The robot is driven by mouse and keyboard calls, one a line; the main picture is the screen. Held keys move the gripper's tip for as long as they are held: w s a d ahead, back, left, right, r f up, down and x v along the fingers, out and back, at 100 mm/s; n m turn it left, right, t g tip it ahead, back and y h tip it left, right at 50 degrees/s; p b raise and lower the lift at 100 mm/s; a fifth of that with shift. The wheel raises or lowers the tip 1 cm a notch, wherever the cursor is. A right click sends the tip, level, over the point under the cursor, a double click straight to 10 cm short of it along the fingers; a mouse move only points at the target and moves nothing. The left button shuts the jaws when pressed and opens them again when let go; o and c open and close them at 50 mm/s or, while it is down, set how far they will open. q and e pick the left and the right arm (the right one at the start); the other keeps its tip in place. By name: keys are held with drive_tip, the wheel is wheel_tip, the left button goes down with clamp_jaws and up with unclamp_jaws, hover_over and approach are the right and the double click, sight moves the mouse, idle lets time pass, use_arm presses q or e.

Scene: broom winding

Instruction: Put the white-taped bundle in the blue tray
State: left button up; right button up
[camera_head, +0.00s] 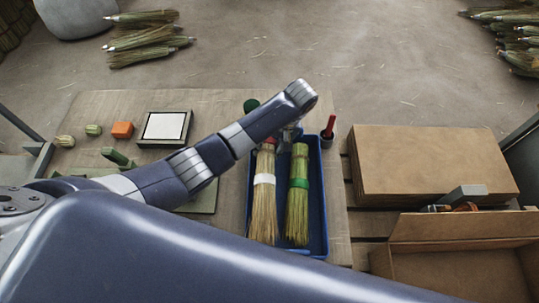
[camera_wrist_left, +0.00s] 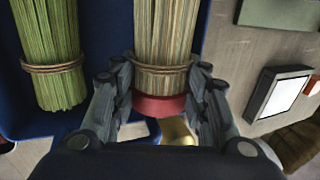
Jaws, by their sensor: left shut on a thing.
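The white-taped bundle (camera_head: 264,205) is over or in the left half of the blue tray (camera_head: 320,235), lying lengthwise; I cannot tell whether it touches the tray floor. A green-taped bundle (camera_head: 298,205) lies beside it on the right. In the left wrist view my left gripper (camera_wrist_left: 160,82) is shut on the white-taped bundle (camera_wrist_left: 166,30) near its red end (camera_wrist_left: 159,105) and a twine binding. The green-taped bundle (camera_wrist_left: 47,45) shows apart from the fingers there. In the head view my arm hides most of the left gripper. My right gripper is not in view.
A dark cup with a red-handled tool (camera_head: 329,128) stands at the tray's right far corner. A white-topped square pad (camera_head: 165,127) and an orange block (camera_head: 122,130) lie left on the table (camera_head: 225,100). Cardboard (camera_head: 430,160) and an open box (camera_head: 460,265) are at right.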

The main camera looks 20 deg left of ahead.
use_arm(q)
wheel_tip(320, 180, down, 4)
drive_tip(key=shift+r, duration=0.15)
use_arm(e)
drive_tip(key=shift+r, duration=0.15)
use_arm(q)
drive_tip(key=shift+s, duration=0.1)
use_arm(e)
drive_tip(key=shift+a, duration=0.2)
use_arm(q)
drive_tip(key=o, duration=0.9)
drive_tip(key=shift+f, duration=0.2)
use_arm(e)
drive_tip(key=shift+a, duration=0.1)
use_arm(q)
drive_tip(key=shift+r, duration=0.3)
drive_tip(key=b+v, duration=0.1)
drive_tip(key=v, duration=0.5)
drive_tip(key=shift+d, duration=0.15)
drive_tip(key=p+v, duration=0.2)
drive_tip(key=v, duration=0.3)
drive_tip(key=shift+r, duration=0.4)
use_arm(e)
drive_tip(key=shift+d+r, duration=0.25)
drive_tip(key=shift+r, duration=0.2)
